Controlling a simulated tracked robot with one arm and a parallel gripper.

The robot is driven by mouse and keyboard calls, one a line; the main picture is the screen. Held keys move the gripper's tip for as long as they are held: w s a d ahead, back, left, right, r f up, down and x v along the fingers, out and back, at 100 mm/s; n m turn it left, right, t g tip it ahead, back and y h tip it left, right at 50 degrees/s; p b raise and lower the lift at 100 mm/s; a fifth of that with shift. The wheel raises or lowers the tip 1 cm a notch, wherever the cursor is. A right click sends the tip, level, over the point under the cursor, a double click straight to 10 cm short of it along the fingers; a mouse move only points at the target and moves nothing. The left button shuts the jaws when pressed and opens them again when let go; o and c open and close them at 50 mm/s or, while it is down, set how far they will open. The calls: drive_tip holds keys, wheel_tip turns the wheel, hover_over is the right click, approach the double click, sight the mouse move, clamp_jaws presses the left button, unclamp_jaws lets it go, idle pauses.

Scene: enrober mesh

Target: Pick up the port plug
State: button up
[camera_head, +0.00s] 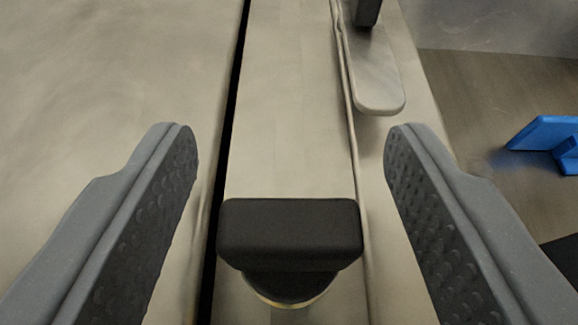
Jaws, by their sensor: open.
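A black block-shaped handle with a rounded base below it, most likely the port plug (290,234), is at the lower middle of the head camera view. A thin yellowish rim shows under its base. It sits over a pale metal strip. My gripper (290,140) is open, with one grey finger on each side of the plug. There is a visible gap between each finger and the plug, and no contact shows. The underside of the plug is hidden.
A metal tab (376,75) with a dark post sticks out at the upper right of the strip. A blue part (548,138) lies on the brownish surface at the right. A dark gap (232,100) runs along the strip's left side. The broad metal surface at left is clear.

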drive_tip(key=c, duration=1)
drive_tip(key=shift+r, duration=0.1)
drive_tip(key=shift+c, duration=0.2)
